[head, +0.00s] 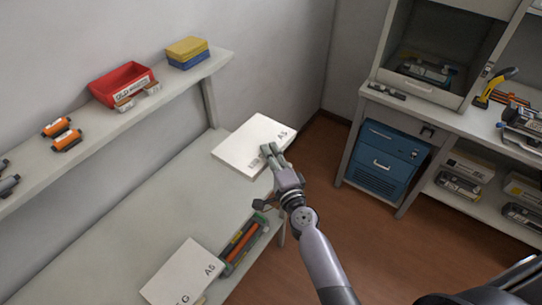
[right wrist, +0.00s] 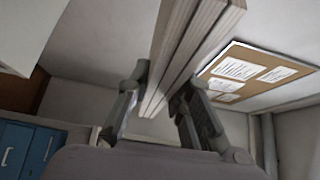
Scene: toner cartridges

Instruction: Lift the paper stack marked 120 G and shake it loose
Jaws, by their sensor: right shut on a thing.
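A white paper stack (head: 243,138) is at the far end of the long table, with A5 printed near its right corner. Its other print is partly covered by my fingers, so I cannot read 120 G on it. My right gripper (head: 271,153) is shut on this stack at its near right edge. In the right wrist view the layered edge of the stack (right wrist: 192,45) stands between the two fingers (right wrist: 155,112). I cannot tell how far it is above the table. A second white stack (head: 180,272) lies nearer, marked A5 and a partly cut G. My left gripper is not in view.
A tray of coloured items (head: 243,243) sits at the table's right edge. A wall shelf (head: 150,112) holds a red bin (head: 122,80), yellow and blue boxes (head: 187,51) and orange cartridges (head: 62,133). A blue cabinet (head: 385,160) stands right. The middle table (head: 150,225) is clear.

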